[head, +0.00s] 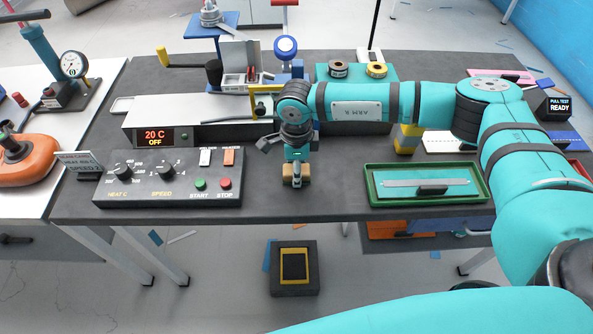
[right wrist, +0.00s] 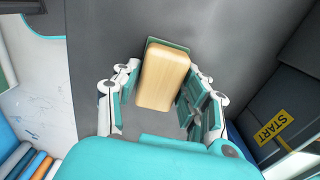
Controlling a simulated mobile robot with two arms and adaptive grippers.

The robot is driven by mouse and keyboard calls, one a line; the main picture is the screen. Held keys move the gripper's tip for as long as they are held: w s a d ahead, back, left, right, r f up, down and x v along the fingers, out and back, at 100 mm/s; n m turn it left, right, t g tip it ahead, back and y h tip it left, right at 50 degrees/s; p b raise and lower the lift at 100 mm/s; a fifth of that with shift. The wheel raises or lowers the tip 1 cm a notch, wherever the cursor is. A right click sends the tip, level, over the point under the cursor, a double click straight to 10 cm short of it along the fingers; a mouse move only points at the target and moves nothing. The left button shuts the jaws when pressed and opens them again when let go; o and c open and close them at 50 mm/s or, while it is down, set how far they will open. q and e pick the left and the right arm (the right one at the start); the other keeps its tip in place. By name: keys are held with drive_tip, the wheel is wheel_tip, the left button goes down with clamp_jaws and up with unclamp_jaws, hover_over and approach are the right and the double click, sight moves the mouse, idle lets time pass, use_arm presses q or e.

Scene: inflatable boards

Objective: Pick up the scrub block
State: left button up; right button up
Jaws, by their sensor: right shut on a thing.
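The scrub block (right wrist: 165,78) is a pale wooden block with a green layer along its far and lower edge. In the right wrist view it sits between the two fingers of my right gripper (right wrist: 162,84), which is shut on it. In the head view my right gripper (head: 296,176) points down over the front middle of the dark table, and tan bits of the block (head: 288,170) show around its fingers. I cannot tell whether the block still touches the table. My left gripper is not in view.
A control box (head: 170,178) with knobs and buttons lies left of my right gripper. A green-rimmed tray (head: 372,196) with a dark piece on a strip lies right. A machine with a red display (head: 158,135) stands behind. The tabletop (head: 335,200) near the gripper is clear.

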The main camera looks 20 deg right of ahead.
drive_tip(key=shift+r, duration=0.5)
drive_tip(key=shift+s+a+r+b, duration=0.1)
drive_tip(key=shift+s+r+b, duration=0.2)
drive_tip(key=shift+r+b, duration=0.25)
drive_tip(key=shift+s+a+r+b, duration=0.1)
drive_tip(key=shift+s+r+b, duration=0.2)
drive_tip(key=shift+r, duration=0.3)
drive_tip(key=s+a+r+b, duration=0.1)
drive_tip(key=s+a+b, duration=0.2)
drive_tip(key=s, duration=1.1)
drive_tip(key=shift+a+r, duration=0.35)
drive_tip(key=shift+a, duration=0.2)
drive_tip(key=shift+s, duration=0.1)
drive_tip(key=o, duration=0.6)
drive_tip(key=c, duration=0.4)
drive_tip(key=shift+c, duration=0.2)
